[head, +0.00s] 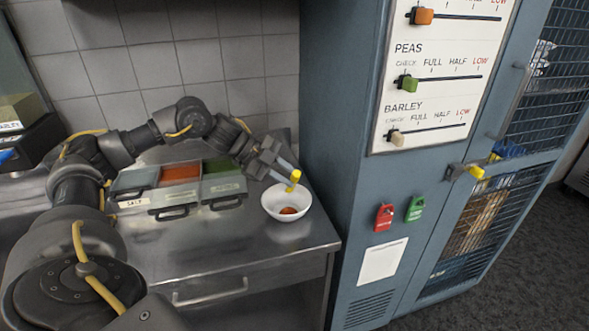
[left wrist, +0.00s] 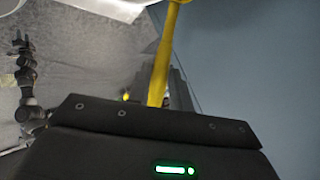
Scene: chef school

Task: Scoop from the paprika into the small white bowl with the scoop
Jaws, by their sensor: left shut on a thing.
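My left gripper (head: 277,163) reaches over the counter from the left and is shut on the yellow scoop (head: 294,178). The scoop hangs down over the small white bowl (head: 272,207). A small heap of red-orange paprika (head: 288,210) lies in the bowl. The scoop's yellow handle also shows in the left wrist view (left wrist: 162,70); its head is cut off there. The red paprika (head: 181,172) fills the middle bin of the row at the wall, left of my gripper. I cannot tell whether the scoop holds any powder. My right gripper is out of view.
The salt bin (head: 135,182) and a green bin (head: 223,184) flank the paprika bin. A blue cabinet (head: 340,120) stands close to the right of the bowl. The steel counter's front (head: 220,250) is clear. A tiled wall (head: 150,65) is behind.

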